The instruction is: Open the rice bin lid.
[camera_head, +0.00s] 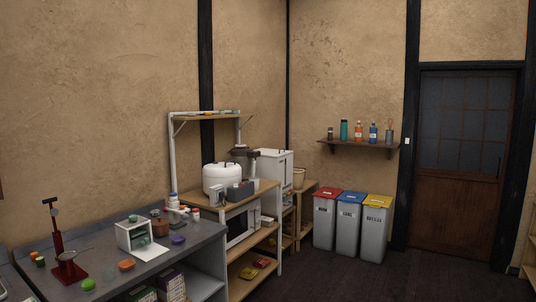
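A tall white box-shaped bin (273,169) stands at the far end of the wooden shelf unit along the left wall. It looks like the rice bin, but I cannot read any label on it. Its top appears closed. A dark object on a stand partly hides its left side. Neither of my grippers is in view.
A round white cooker (221,177) and a microwave (238,226) stand on the wooden shelf unit (240,205). A grey counter (105,262) with small items is nearer. Red, blue and yellow-lidded waste bins (347,233) stand beyond. The dark floor (400,278) is clear.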

